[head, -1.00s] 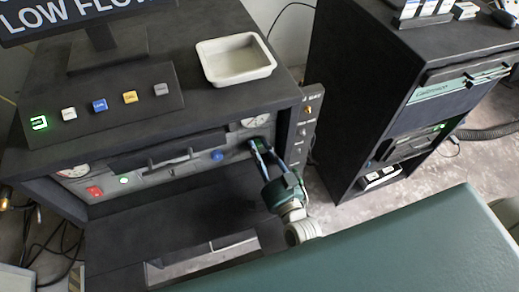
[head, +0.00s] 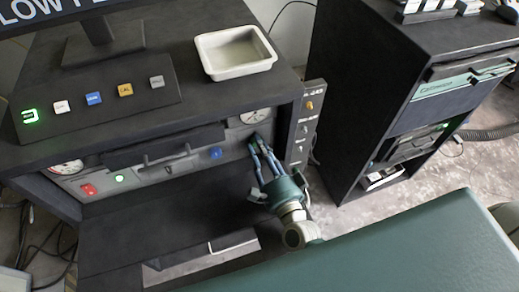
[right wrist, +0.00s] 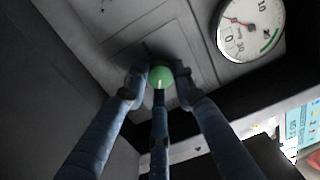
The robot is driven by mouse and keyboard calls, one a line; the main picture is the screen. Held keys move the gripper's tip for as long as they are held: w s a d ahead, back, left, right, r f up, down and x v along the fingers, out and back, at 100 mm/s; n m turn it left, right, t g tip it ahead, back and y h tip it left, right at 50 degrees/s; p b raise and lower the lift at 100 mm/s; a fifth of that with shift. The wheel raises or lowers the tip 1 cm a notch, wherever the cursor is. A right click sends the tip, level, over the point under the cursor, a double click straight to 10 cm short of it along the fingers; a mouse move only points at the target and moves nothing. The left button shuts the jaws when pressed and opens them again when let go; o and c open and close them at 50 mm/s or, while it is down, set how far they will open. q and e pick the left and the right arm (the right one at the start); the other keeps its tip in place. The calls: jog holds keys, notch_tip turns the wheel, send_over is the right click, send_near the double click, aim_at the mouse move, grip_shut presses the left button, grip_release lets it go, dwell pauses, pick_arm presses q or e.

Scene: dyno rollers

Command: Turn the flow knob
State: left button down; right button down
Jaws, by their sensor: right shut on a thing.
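A round green knob (right wrist: 160,76) shows in the right wrist view on the grey panel, below and left of a pressure gauge. A white mark runs down its face. My right gripper (head: 257,143) reaches to the right end of the cabinet's front panel in the head view, under the gauge. Its fingers, also in the right wrist view (right wrist: 160,88), are closed around the green knob. In the head view the fingers hide the knob. My left gripper is not in view.
The panel also has a blue knob (head: 216,153), a red switch (head: 88,189) and a right gauge (head: 254,116). The cabinet top overhangs the panel. A white tray (head: 234,65) and button box (head: 95,98) stand on top. A black rack (head: 350,100) stands right.

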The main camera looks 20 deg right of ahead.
jog(key=m+b, duration=0.1)
jog(key=m, duration=0.2)
jog(key=m+b, duration=0.2)
jog(key=m, duration=0.1)
jog(key=shift+f+m, duration=0.2)
jog(key=shift+m, duration=0.2)
jog(key=m+b, duration=0.2)
jog(key=m, duration=0.3)
jog(key=shift+h, duration=0.4)
jog(key=shift+r+m, duration=0.1)
jog(key=shift+m, duration=0.3)
jog(key=shift+a, duration=0.1)
jog(key=c, duration=1.4)
grip_release()
jog(key=shift+c, duration=0.2)
